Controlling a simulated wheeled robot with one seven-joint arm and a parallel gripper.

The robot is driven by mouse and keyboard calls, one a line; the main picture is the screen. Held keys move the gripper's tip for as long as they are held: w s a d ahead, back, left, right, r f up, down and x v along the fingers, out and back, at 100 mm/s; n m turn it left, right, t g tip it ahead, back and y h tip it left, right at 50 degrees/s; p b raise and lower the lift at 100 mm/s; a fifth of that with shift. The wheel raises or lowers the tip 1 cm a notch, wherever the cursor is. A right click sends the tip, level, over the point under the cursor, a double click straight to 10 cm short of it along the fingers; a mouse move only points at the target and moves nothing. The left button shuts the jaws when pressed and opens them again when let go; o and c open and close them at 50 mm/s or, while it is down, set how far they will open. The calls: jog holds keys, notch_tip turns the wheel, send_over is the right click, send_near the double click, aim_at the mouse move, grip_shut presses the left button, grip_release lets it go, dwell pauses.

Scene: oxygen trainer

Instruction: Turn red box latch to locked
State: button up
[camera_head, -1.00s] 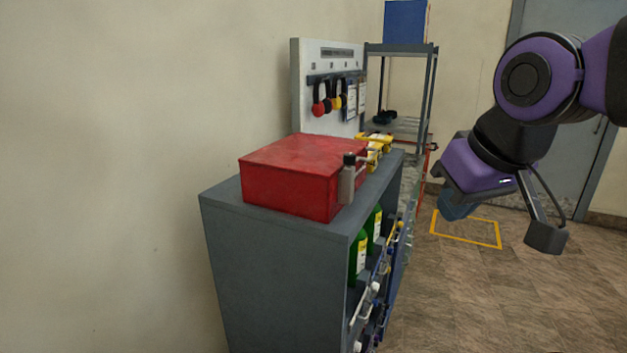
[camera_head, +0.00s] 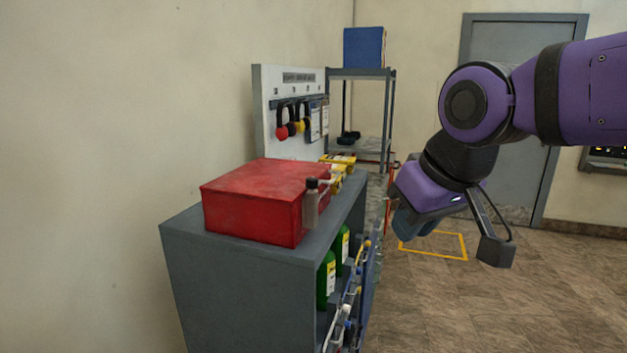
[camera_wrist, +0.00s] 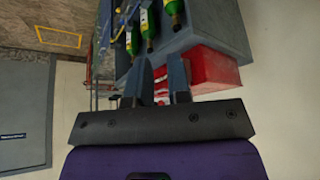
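The red box (camera_head: 262,198) sits closed on top of a grey cabinet. Its latch (camera_head: 311,206) is a grey metal piece with a black knob at the top, on the box's right-hand side near the front corner. A short light bar runs right from below the knob; I cannot tell its exact setting. My gripper (camera_head: 455,238) is open and empty, in the air to the right of the cabinet, apart from the latch. In the wrist view my gripper (camera_wrist: 161,78) has a gap between its fingers, with the red box (camera_wrist: 213,68) behind and right of them. The latch is not clear there.
The grey cabinet (camera_head: 238,258) holds green bottles (camera_head: 327,279) on its open right side. Yellow items (camera_head: 341,162) lie behind the box. A board with hanging tags (camera_head: 290,105) and a shelf rack (camera_head: 360,73) stand farther back.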

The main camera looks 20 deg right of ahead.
jog(key=o, duration=0.6)
jog(key=shift+w+a+r+m, duration=0.1)
jog(key=shift+w+r+m, duration=0.3)
jog(key=shift+w+r, duration=0.55)
jog(key=shift+c, duration=0.2)
jog(key=m+g, duration=0.5)
jog(key=m, duration=0.3)
send_near(312, 178)
notch_tip(312, 178, down, 9)
jog(key=shift+w+f, duration=0.1)
jog(key=shift+f, duration=0.1)
jog(key=c, duration=0.9)
